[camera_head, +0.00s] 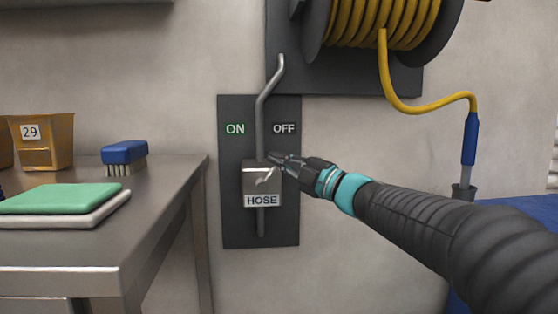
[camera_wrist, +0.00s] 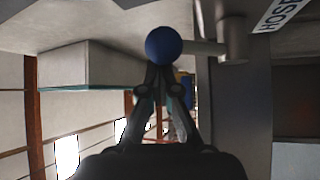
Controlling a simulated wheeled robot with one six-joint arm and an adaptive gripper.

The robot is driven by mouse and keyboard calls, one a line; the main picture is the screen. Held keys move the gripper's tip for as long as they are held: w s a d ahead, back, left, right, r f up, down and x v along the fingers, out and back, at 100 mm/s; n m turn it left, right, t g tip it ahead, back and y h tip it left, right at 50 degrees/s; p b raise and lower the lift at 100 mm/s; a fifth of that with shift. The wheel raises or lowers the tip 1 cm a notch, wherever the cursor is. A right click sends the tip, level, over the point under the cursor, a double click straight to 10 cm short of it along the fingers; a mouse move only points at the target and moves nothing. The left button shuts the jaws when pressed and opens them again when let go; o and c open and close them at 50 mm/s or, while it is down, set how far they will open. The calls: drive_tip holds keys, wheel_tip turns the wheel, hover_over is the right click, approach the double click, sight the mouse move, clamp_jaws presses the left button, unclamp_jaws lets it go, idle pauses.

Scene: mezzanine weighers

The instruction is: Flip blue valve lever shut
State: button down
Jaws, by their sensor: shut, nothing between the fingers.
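The valve is a grey box marked HOSE (camera_head: 262,169) on a dark wall panel (camera_head: 233,222), with a pipe running through it. The knob does not show in the head view.
A yellow hose reel (camera_head: 385,20) hangs above right, its hose (camera_head: 425,105) drooping to a blue nozzle (camera_head: 470,138). A metal bench (camera_head: 165,185) at left bears a bin (camera_head: 45,140), a brush (camera_head: 124,153) and folded cloths (camera_head: 62,199).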

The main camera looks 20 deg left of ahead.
drive_tip(key=s+a+r, duration=0.1)
drive_tip(key=s+r, duration=0.1)
drive_tip(key=s, duration=0.1)
drive_tip(key=s+d+f, duration=0.3)
drive_tip(key=d+f, duration=0.1)
drive_tip(key=d, duration=0.3)
drive_tip(key=shift+s+d+f, duration=0.15)
drive_tip(key=shift+s+d, duration=0.05)
drive_tip(key=shift+d, duration=0.1)
